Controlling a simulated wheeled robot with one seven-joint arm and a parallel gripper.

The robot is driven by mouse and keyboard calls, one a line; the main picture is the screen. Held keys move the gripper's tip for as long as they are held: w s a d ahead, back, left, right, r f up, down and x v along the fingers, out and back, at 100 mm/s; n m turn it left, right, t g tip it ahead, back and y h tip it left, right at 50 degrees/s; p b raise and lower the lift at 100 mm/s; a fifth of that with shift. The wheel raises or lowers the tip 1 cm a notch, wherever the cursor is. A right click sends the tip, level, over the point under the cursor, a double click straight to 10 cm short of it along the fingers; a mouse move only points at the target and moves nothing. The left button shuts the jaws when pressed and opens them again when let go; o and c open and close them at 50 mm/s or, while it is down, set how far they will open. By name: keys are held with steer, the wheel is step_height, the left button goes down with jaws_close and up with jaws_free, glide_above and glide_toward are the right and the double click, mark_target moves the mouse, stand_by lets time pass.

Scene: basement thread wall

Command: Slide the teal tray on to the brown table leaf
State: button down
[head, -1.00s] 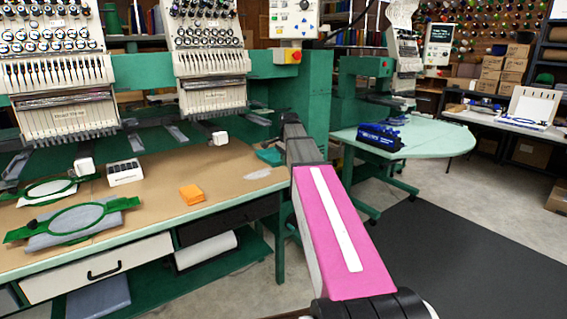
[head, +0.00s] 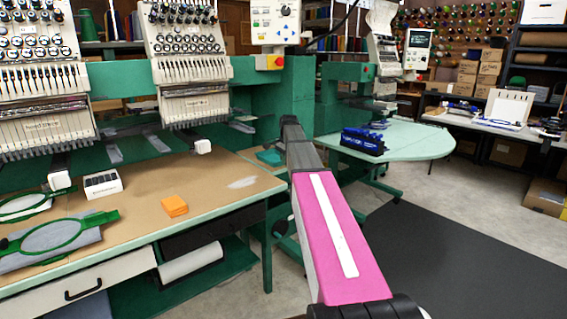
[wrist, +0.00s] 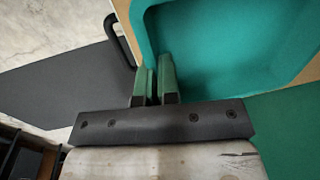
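The teal tray (head: 270,157) shows in the head view near the far right end of the brown tabletop, partly behind my arm. In the wrist view the tray (wrist: 225,50) fills the upper right. My gripper (wrist: 154,82) is at its near left corner, one finger on each side of the tray's wall, with only a narrow gap between them. The brown tabletop (head: 205,180) has a pale green edge; brown surface also shows beside the tray in the wrist view (wrist: 309,68). I cannot tell a separate leaf from the tabletop.
A pale green round table (head: 415,140) with a blue object (head: 362,141) stands to the right. A dark mat (head: 450,260) covers the floor.

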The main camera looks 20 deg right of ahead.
steer(key=shift+w+d, duration=0.75)
steer(key=shift+d, duration=0.2)
steer(key=c, duration=1.3)
jaws_free()
steer(key=shift+o, duration=0.2)
step_height(320, 180, up, 11)
steer(key=s, duration=0.1)
steer(key=shift+s+d+f, duration=0.15)
steer(key=shift+s+d, duration=0.05)
steer(key=shift+d, duration=0.1)
